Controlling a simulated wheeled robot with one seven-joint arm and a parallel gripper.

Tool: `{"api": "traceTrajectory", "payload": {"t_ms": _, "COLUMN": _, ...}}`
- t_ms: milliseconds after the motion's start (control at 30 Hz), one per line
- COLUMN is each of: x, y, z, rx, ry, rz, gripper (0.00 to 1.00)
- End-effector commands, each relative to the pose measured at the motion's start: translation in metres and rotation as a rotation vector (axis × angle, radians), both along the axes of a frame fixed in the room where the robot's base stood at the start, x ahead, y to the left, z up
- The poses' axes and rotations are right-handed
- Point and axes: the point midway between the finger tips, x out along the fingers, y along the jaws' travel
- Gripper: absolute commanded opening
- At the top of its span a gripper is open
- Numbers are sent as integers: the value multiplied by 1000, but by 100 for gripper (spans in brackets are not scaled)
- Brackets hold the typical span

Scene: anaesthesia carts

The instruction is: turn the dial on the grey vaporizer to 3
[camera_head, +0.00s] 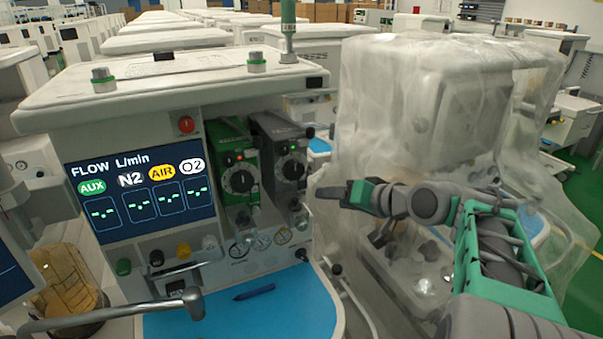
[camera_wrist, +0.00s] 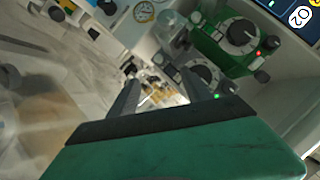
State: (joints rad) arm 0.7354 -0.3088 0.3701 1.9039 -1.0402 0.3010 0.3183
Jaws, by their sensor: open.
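The grey vaporizer (camera_head: 281,150) stands to the right of the green vaporizer (camera_head: 233,165) on the front of the cart. Its round black dial (camera_head: 293,170) faces outward, with a green light above it; the number it points to is too small to read. My gripper (camera_head: 335,192) is to the right of the grey vaporizer, apart from it. In the wrist view my gripper (camera_wrist: 160,93) is open with nothing between its fingers. The grey vaporizer's dial (camera_wrist: 205,78) shows there beyond the right finger, partly hidden. The green vaporizer's dial (camera_wrist: 240,33) is above it.
A flow screen (camera_head: 140,187) is left of the vaporizers. Gauges and knobs sit below them, above a blue work surface (camera_head: 240,310) with a dark pen (camera_head: 254,292). A plastic-covered machine (camera_head: 430,110) stands close behind my arm on the right. A metal handle (camera_head: 110,312) projects at front left.

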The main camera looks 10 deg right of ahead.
Motion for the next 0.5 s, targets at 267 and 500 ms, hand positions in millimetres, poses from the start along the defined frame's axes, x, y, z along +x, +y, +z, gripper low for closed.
{"api": "traceTrajectory", "payload": {"t_ms": 267, "x": 20, "y": 37, "z": 57, "rx": 205, "ry": -127, "rz": 24, "gripper": 58}}
{"api": "traceTrajectory", "payload": {"t_ms": 500, "x": 58, "y": 59, "z": 44, "rx": 201, "ry": -124, "rz": 25, "gripper": 58}}
